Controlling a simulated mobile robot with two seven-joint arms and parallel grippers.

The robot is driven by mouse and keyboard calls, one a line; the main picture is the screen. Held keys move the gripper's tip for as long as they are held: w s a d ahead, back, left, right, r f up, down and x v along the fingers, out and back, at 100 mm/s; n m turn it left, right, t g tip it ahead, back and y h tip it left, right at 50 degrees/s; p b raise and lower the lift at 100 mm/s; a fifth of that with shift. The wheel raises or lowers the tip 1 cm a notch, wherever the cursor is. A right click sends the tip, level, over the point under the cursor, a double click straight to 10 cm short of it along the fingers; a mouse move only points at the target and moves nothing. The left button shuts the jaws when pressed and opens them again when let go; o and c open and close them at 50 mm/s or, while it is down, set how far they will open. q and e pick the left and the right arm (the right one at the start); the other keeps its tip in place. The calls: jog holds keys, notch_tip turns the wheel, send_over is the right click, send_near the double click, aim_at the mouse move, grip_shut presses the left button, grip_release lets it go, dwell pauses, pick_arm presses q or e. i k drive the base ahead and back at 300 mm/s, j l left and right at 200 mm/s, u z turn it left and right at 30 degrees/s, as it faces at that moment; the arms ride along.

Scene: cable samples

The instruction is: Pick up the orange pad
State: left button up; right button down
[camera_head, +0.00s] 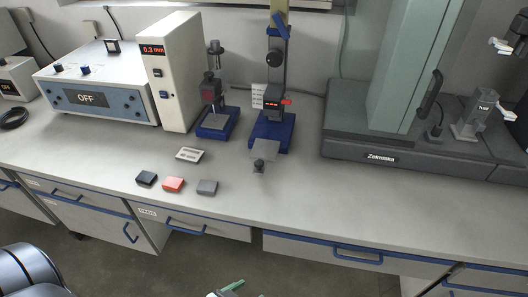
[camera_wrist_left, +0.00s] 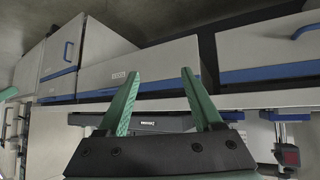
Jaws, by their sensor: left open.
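The orange pad (camera_head: 173,185) is a small flat block of reddish orange near the front edge of the bench in the head view. It lies between a black pad (camera_head: 147,178) on its left and a grey pad (camera_head: 207,187) on its right. My left gripper (camera_head: 238,290) shows only as green fingertips at the bottom edge, in front of the bench and apart from the pads. In the left wrist view its two green fingers (camera_wrist_left: 160,100) are spread, with nothing between them. The orange pad cannot be made out there. My right gripper is not in view.
A pale card (camera_head: 189,154) lies behind the pads. A white instrument (camera_head: 100,85) reading OFF, a tall unit (camera_head: 172,75) reading 0.3 mm and two blue-based stands are behind. A large dark-based machine (camera_head: 400,150) fills the right. The front right bench top (camera_head: 400,195) is clear.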

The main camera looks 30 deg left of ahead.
aim_at(173, 183)
jog(key=u, duration=1.6)
